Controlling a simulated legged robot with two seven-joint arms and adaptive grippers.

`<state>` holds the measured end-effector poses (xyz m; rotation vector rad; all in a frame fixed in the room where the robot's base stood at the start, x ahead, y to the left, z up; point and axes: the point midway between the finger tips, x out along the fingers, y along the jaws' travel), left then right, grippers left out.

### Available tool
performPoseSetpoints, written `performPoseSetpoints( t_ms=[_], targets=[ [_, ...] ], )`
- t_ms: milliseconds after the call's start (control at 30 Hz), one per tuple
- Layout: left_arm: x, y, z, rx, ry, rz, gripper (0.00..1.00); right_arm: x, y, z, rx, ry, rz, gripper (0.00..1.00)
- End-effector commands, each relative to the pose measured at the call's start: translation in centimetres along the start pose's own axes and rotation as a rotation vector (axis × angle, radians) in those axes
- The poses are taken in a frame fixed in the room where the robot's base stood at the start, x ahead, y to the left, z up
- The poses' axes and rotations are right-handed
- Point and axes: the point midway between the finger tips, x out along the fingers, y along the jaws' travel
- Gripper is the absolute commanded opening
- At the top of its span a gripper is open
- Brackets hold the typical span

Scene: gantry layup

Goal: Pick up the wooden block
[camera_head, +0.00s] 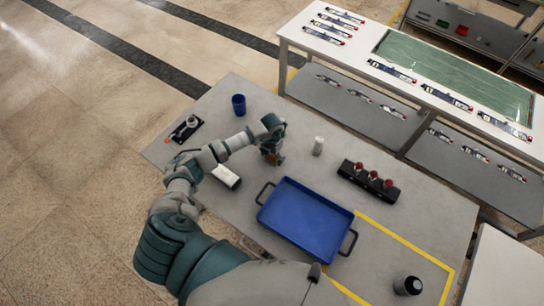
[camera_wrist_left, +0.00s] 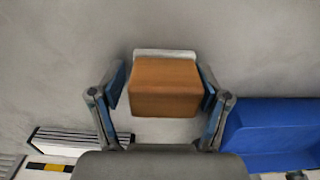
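The wooden block (camera_head: 279,159) is small and orange-brown and sits on the grey table left of the middle, partly hidden by my left gripper (camera_head: 271,152) in the head view. In the left wrist view the block (camera_wrist_left: 164,88) lies between the two blue-padded fingers of my left gripper (camera_wrist_left: 163,85). A thin gap shows at the left finger; on the right, pad and block look very close. A pale strip shows along the block's far edge. My right gripper is not in view.
A blue tray (camera_head: 305,216) with black handles lies right of the block. A pale cylinder (camera_head: 318,146), a black holder with red knobs (camera_head: 368,181), a blue cup (camera_head: 239,105) and a white-topped box (camera_head: 226,177) stand around. Bare table lies between them.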

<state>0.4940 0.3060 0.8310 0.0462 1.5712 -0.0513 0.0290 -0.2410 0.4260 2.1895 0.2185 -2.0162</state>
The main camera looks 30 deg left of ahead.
Motion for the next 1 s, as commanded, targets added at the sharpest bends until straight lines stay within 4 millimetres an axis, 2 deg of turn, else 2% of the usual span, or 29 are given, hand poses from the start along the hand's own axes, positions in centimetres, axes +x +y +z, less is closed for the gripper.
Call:
performPoseSetpoints(
  t_ms=[33, 133, 167, 433, 533, 900, 1000],
  targets=[
    [0.0, 0.0, 0.0, 0.0, 0.0, 0.0, 0.54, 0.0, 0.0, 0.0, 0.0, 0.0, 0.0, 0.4],
    [0.0, -0.1, 0.0, 0.0, 0.001, 0.002, 0.29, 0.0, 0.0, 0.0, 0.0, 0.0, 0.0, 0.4],
    [0.0, -0.1, 0.0, 0.0, 0.002, 0.002, 0.24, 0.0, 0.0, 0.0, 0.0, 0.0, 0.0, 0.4],
    [0.2, -0.1, -0.1, 0.002, 0.005, -0.001, 0.23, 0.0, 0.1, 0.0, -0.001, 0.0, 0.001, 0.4],
    [-0.4, -0.1, 0.0, 0.002, 0.004, -0.001, 0.23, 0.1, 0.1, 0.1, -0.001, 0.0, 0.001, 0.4],
    [-7.9, 0.0, 0.0, 0.002, -0.002, 0.001, 0.23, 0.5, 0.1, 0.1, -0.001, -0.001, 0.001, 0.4],
    [-9.2, 0.0, 0.1, 0.001, -0.001, 0.001, 0.23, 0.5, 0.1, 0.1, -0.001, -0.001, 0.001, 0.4]
  ],
)
